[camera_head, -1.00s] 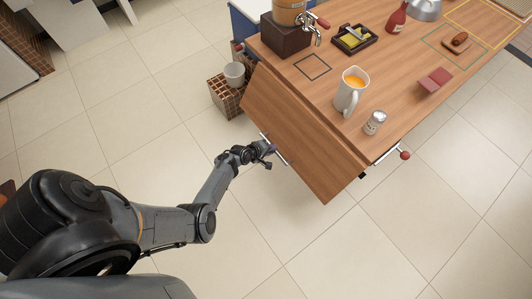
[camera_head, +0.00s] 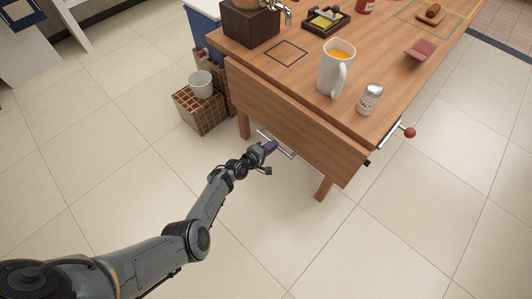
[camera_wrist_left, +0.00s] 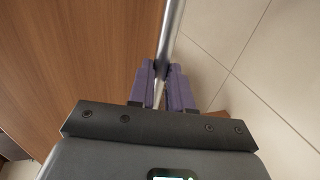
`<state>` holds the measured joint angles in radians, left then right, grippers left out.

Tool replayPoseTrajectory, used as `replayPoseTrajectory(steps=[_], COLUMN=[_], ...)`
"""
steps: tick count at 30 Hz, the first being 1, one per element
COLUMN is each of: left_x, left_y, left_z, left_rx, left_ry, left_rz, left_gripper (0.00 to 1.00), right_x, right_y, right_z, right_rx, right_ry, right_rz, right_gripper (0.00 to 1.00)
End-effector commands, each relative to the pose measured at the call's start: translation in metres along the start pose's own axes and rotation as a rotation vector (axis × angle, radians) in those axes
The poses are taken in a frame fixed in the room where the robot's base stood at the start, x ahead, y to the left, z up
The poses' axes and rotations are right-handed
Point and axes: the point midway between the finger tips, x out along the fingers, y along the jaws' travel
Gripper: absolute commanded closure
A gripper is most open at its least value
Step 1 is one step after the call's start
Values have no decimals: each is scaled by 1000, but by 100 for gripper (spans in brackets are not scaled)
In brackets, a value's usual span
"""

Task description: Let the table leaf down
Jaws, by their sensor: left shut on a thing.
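The wooden table leaf (camera_head: 290,120) hangs steeply down from the near left edge of the table (camera_head: 310,75). A metal bar handle (camera_head: 284,149) runs along its lower outer part. My left gripper (camera_head: 270,147) is shut on the bar handle. In the left wrist view the purple fingers of the gripper (camera_wrist_left: 162,85) close around the bar (camera_wrist_left: 169,35), with the leaf (camera_wrist_left: 75,60) to the left. A rod with a red knob (camera_head: 409,132) sticks out under the table's right corner. My right gripper is not in view.
A white jug of orange liquid (camera_head: 335,72) and a salt can (camera_head: 369,99) stand on the tabletop near the hinge edge. A tiled block with a white cup (camera_head: 201,86) stands left of the leaf. The floor in front is clear.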

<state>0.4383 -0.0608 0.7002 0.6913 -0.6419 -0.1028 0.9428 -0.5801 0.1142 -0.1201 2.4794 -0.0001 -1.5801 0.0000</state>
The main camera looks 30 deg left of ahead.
Motion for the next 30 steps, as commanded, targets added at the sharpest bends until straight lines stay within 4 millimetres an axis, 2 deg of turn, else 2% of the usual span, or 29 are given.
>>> replayPoseTrajectory(steps=[1, 16, 17, 21, 30], left_x=[1, 3, 3, 3, 2], left_y=[-8, -12, -12, -11, -5], left_z=[0, 0, 0, 1, 0], left_rx=[-2, -6, -6, -6, -3], left_ry=[2, 1, 1, 0, 1], left_rz=[-12, -23, -23, -20, -11], left_gripper=[100, 100, 78, 57, 56], right_x=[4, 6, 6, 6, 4], right_y=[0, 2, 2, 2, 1], right_z=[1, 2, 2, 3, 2], right_rx=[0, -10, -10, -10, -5], right_ry=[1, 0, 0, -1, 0], right_rz=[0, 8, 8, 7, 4], right_gripper=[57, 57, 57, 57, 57])
